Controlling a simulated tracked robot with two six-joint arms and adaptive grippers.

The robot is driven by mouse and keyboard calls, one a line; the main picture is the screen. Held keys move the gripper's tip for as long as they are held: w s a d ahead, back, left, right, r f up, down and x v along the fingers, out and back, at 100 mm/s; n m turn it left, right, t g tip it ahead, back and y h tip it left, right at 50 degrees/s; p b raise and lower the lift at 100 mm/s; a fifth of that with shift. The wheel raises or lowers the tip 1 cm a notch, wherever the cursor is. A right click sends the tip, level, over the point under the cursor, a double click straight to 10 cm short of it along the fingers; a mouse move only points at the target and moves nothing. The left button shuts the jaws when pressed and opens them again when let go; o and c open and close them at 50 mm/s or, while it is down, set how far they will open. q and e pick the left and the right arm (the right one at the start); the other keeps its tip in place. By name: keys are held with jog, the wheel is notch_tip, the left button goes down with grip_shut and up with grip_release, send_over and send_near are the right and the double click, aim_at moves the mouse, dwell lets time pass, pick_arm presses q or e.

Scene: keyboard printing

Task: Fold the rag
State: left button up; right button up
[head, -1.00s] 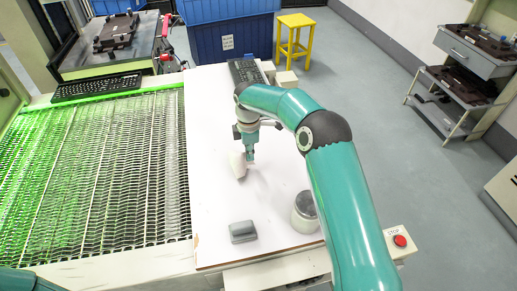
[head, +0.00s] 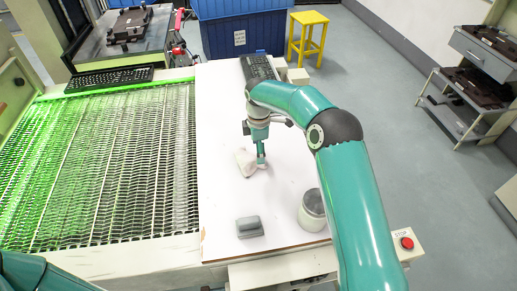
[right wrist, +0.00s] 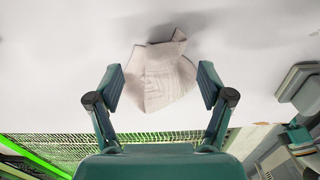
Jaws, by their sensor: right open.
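The rag (head: 245,163) is a small off-white cloth, lying crumpled or partly folded on the white table top. In the right wrist view the rag (right wrist: 165,85) lies between and beyond the fingertips, with a raised flap at its top. My right gripper (head: 261,163) points down at the rag's right side in the head view. Its fingers are spread wide in the right wrist view (right wrist: 160,78), with nothing clamped between them. Whether a finger touches the cloth I cannot tell. Part of my left arm shows at the bottom left of the head view; its gripper is out of the picture.
A grey block with a raised handle (head: 249,227) and a round metal-coloured container (head: 312,211) stand near the table's front. A mesh conveyor (head: 110,170) adjoins the left side. A red stop button (head: 407,243) is at right.

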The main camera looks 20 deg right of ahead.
jog(key=shift+r, duration=0.1)
notch_tip(320, 180, up, 9)
jog(key=p, duration=0.6)
jog(key=shift+p, duration=0.4)
jog(key=shift+s, duration=0.1)
